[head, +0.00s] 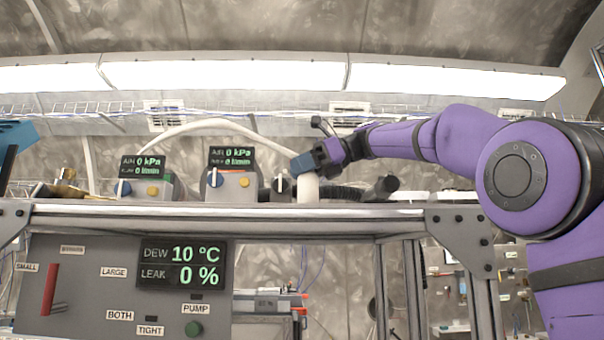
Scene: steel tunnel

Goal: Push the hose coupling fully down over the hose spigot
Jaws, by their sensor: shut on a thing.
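My gripper (305,165) is at the end of my purple arm, above the steel bench's back area, right of the middle of the head view. It is shut on the end of a pale hose (215,125), where the hose coupling is. The coupling is mostly hidden by the blue and dark fingers, so its exact shape is unclear. A short off-white upright cylinder (308,189) stands directly below the fingers and looks like the hose spigot. I cannot tell whether the coupling touches it or is around it.
Two grey meter boxes, a left one (150,188) and a right one (232,186), with dark displays stand left of the gripper. A dark ribbed hose (345,193) lies right of the cylinder. The bench's front rail (250,218) runs below; a control panel (120,290) hangs under it.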

